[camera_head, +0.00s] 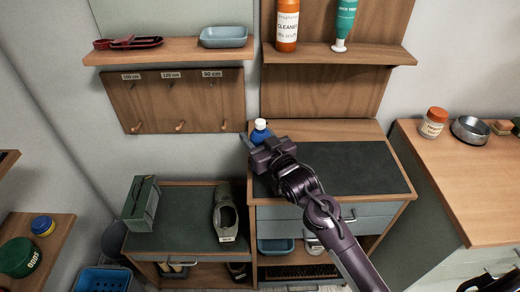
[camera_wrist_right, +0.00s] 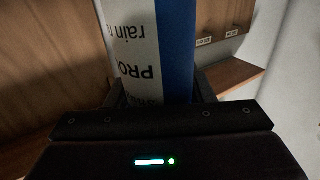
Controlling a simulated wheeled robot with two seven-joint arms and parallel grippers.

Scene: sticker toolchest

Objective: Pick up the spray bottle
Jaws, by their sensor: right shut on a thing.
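The spray bottle is blue with a white top (camera_head: 260,125) and shows in the head view above the back left of the dark-topped cabinet (camera_head: 350,165). My right gripper (camera_head: 256,139) is shut on it, and the gripper hides its lower part. In the right wrist view the bottle (camera_wrist_right: 172,45) stands between the two fingers (camera_wrist_right: 160,92), with a white label and a blue side. Whether its base touches the cabinet top is hidden. My left gripper is not in view.
An upper shelf (camera_head: 335,55) holds an orange cleaner bottle (camera_head: 287,28) and a green tube (camera_head: 344,20). A hook board (camera_head: 175,100) is on the wall at left. A green toolbox (camera_head: 142,205) and a grey shoe (camera_head: 227,213) stand on the lower cabinet. The dark top's right side is clear.

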